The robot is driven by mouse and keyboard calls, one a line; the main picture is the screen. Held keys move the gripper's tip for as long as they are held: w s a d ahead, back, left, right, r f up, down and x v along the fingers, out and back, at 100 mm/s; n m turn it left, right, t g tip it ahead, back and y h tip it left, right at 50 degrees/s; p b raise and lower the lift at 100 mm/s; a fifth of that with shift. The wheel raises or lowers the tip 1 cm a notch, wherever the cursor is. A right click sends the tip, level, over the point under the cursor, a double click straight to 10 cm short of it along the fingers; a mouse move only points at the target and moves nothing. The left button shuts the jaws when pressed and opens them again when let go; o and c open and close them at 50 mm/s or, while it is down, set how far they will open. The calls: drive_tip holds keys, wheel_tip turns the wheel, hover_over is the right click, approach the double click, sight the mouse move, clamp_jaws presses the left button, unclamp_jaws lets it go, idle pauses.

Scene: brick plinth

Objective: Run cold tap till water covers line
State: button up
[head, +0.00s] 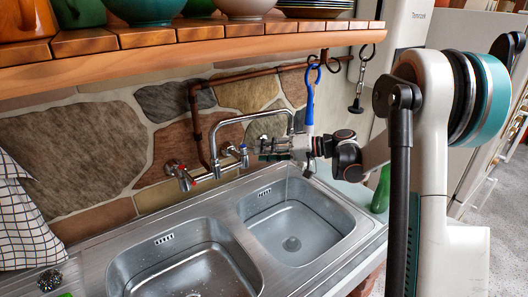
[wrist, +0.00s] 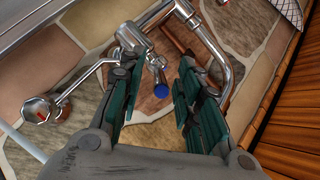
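The wall tap has a chrome curved spout (head: 252,116), a red-marked handle (head: 184,176) and a blue-marked cold handle (head: 243,152). My gripper (head: 268,147) is close beside the cold handle, at its right. In the wrist view my gripper (wrist: 160,95) is open, with the blue cap (wrist: 161,90) between its separated dark green fingers; I cannot tell whether they touch the handle. The red-marked handle (wrist: 40,108) lies to the left there. The steel sink has a left basin (head: 140,268) and a right basin (head: 335,205). I see no clear water stream or line.
A wooden shelf (head: 190,46) with bowls and plates hangs above the sink. A blue hanging tool (head: 310,95) is close to my wrist. A green bottle (head: 381,190) stands right of the basins. A checked cloth (head: 28,220) lies at the left.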

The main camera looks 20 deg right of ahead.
drive_tip(key=v, duration=1.1)
drive_tip(key=shift+s+d, duration=0.15)
drive_tip(key=shift+d, duration=0.05)
drive_tip(key=shift+r, duration=0.1)
drive_tip(key=shift+c, duration=0.2)
idle(3.4)
drive_tip(key=c, duration=0.4)
drive_tip(key=shift+a+f+m+t+h, duration=0.1)
drive_tip(key=shift+f+m+t+h, duration=0.2)
drive_tip(key=shift+m+t, duration=0.25)
clamp_jaws()
wheel_tip(320, 180, down, 2)
drive_tip(key=s+d+m+t+h+p, duration=0.25)
drive_tip(key=m+t+h, duration=0.55)
drive_tip(key=m, duration=0.8)
drive_tip(key=w+a+b, duration=0.3)
drive_tip(key=w+a, duration=0.3)
drive_tip(key=a, duration=0.1)
drive_tip(key=shift+w+b, duration=0.3)
drive_tip(key=shift+b, duration=0.05)
